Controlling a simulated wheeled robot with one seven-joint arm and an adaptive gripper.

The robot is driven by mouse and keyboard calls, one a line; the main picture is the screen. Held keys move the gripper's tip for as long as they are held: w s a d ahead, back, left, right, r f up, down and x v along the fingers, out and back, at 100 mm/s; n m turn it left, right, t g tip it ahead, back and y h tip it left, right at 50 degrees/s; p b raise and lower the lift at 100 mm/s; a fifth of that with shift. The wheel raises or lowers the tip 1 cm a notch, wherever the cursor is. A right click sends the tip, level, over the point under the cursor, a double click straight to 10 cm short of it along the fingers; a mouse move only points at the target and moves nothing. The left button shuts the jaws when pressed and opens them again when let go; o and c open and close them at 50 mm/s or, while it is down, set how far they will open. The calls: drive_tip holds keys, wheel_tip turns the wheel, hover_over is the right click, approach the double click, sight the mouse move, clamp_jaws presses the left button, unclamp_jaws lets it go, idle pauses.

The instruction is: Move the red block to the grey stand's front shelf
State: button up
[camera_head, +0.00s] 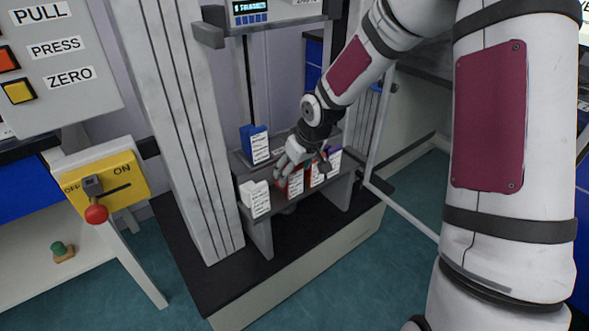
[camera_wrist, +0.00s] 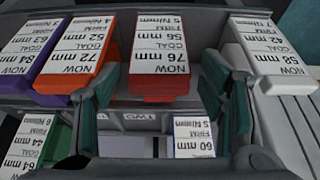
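The red block (camera_head: 294,187) stands on the front shelf of the grey stand (camera_head: 259,236), between a white block (camera_head: 255,198) and an orange block (camera_head: 317,178). In the wrist view the red block (camera_wrist: 160,88) carries a white label reading 76 mm, 56 mm and 5 N/mm. My gripper (camera_head: 288,166) is at the red block. In the wrist view its fingers (camera_wrist: 160,75) are spread on either side of the block, with visible gaps. The block's lower part is hidden.
A purple block (camera_wrist: 58,68) stands at the row's end. Behind and lower in the wrist view are a green block (camera_wrist: 56,145) and a blue block (camera_wrist: 195,121); the blue block shows on the rear shelf in the head view (camera_head: 254,144). Machine columns flank the stand.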

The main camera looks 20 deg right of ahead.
drive_tip(key=p+v, duration=0.6)
drive_tip(key=v, duration=0.6)
drive_tip(key=s+r+m+g, duration=0.1)
drive_tip(key=s+r, duration=0.3)
drive_tip(key=s, duration=0.8)
drive_tip(key=s+a+r+m+g+h, duration=0.1)
drive_tip(key=s+r, duration=0.4)
drive_tip(key=s, duration=0.8)
drive_tip(key=s+a+r+m+g, duration=0.1)
drive_tip(key=s+r, duration=0.4)
drive_tip(key=s, duration=0.7)
drive_tip(key=shift+s+m+g+h, duration=0.3)
drive_tip(key=shift+s+m, duration=0.05)
drive_tip(key=shift+m, duration=0.05)
drive_tip(key=shift+a, duration=0.1)
wheel_tip(320, 180, up, 22)
drive_tip(key=t+p, duration=0.3)
drive_tip(key=p, duration=1.6)
drive_tip(key=shift+a+f+t+p, duration=0.2)
drive_tip(key=shift+t+p, duration=0.1)
drive_tip(key=shift+p, duration=0.1)
